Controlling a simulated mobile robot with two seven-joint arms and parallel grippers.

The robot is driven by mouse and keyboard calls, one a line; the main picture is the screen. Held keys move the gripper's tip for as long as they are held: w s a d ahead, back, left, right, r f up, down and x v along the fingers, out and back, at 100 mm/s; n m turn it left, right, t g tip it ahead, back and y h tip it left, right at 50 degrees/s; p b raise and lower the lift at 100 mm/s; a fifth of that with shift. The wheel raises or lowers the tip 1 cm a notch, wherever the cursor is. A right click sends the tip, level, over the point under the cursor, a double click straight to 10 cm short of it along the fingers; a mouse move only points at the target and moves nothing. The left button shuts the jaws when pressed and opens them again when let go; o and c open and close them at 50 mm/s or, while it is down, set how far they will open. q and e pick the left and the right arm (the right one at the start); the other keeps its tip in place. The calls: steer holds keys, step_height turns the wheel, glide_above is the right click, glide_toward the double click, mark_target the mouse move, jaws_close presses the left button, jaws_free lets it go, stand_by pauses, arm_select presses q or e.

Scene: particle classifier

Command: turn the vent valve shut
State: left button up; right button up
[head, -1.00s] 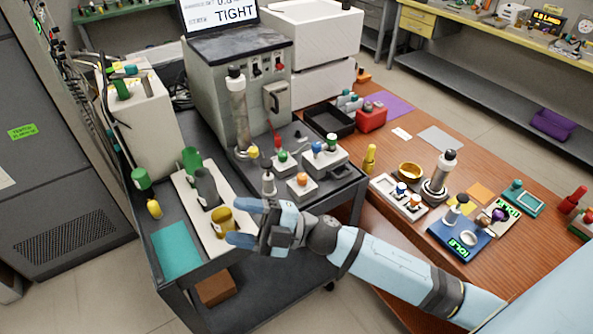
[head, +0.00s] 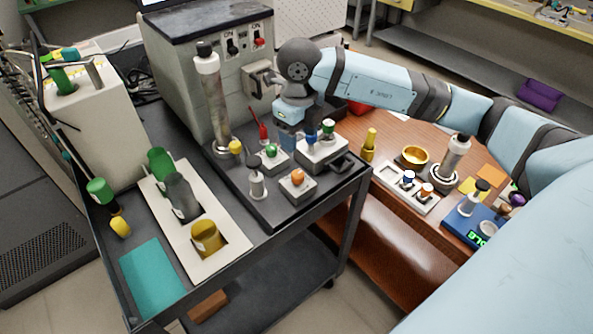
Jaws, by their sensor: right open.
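Several small valves stand on the black plate of the cart. One has a green knob (head: 271,150), one an orange knob (head: 297,177), and a grey block (head: 322,153) at the right carries a green knob (head: 328,126) and a blue one partly hidden by my gripper. A red lever (head: 263,132) stands behind the green-knobbed valve. No label shows which is the vent valve. My right gripper (head: 289,143) points down between the green-knobbed valve and the grey block. It is open, with its fingertips partly hidden and contact unclear. My left gripper is out of view.
A tall metal cylinder (head: 211,105) stands left of the valves, before the grey switch cabinet (head: 185,75). A white rack (head: 185,220) holds bottles at the left. A wooden table (head: 386,150) with small instruments lies to the right.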

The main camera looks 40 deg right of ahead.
mark_target(298, 173)
step_height(298, 173, down, 12)
steer(key=shift+f, duration=0.15)
stand_by(0.3)
steer(key=c, duration=0.9)
